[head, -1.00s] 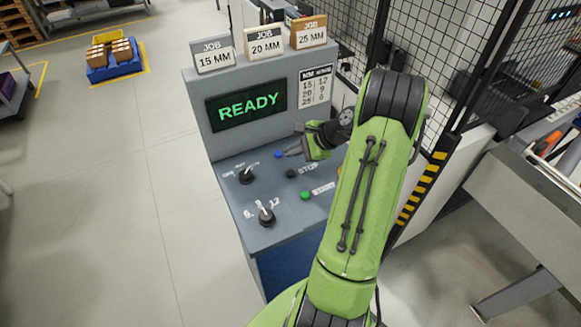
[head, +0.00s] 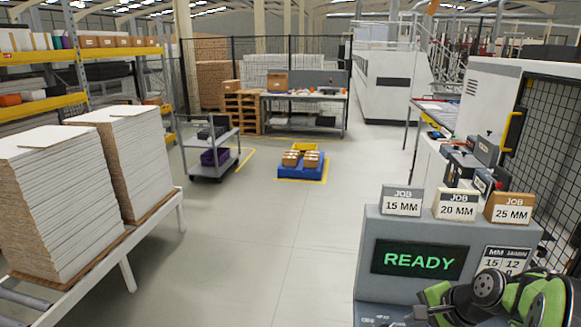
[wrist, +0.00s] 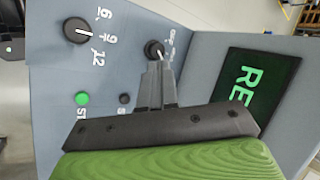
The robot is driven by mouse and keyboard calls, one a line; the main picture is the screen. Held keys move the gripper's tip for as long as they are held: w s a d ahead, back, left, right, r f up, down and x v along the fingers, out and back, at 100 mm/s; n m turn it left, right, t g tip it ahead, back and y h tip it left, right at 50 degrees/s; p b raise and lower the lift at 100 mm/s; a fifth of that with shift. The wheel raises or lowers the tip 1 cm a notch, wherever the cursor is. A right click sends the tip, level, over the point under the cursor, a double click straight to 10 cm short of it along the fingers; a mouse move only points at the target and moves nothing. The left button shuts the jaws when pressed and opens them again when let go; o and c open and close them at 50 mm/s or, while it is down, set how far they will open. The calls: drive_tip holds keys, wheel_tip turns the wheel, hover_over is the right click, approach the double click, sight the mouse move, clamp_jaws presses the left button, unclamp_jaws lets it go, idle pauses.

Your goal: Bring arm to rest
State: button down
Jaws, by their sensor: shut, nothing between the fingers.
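My gripper (wrist: 158,72) is shut and empty in the wrist view, its narrow fingers over the grey control console (wrist: 205,62). The fingertips appear just below a black selector knob (wrist: 154,48); I cannot tell the gap between them. A second knob (wrist: 77,31) marked 6, 9, 12 lies to the left. A green button (wrist: 82,98) and a small dark button (wrist: 125,98) lie nearer. The console's screen (head: 418,260) reads READY in the head view. My green and black arm is at the lower right there, partly cut off by the frame.
Job blocks marked 15 MM (head: 401,201), 20 MM (head: 456,206) and 25 MM (head: 509,209) stand on the console. A mesh fence (head: 557,165) is at the right. Board stacks (head: 60,200) stand left, a grey cart (head: 210,150) farther back. The floor between is clear.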

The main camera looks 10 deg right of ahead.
drive_tip(key=s+a+r+n+h, duration=0.1)
drive_tip(key=s+a+r+n, duration=0.15)
drive_tip(key=a, duration=0.25)
drive_tip(key=s+a+r+n, duration=0.2)
drive_tip(key=a+n, duration=0.2)
drive_tip(key=a, duration=0.1)
drive_tip(key=s+a+r+n+h, duration=0.1)
drive_tip(key=s+a+n, duration=0.2)
drive_tip(key=s, duration=0.4)
drive_tip(key=s+a+r+n+h+b, duration=0.1)
drive_tip(key=s+a+n, duration=0.2)
drive_tip(key=s+n, duration=0.2)
drive_tip(key=s, duration=0.3)
drive_tip(key=shift+s+b, duration=0.2)
drive_tip(key=shift+b, duration=0.1)
drive_tip(key=shift+n, duration=0.25)
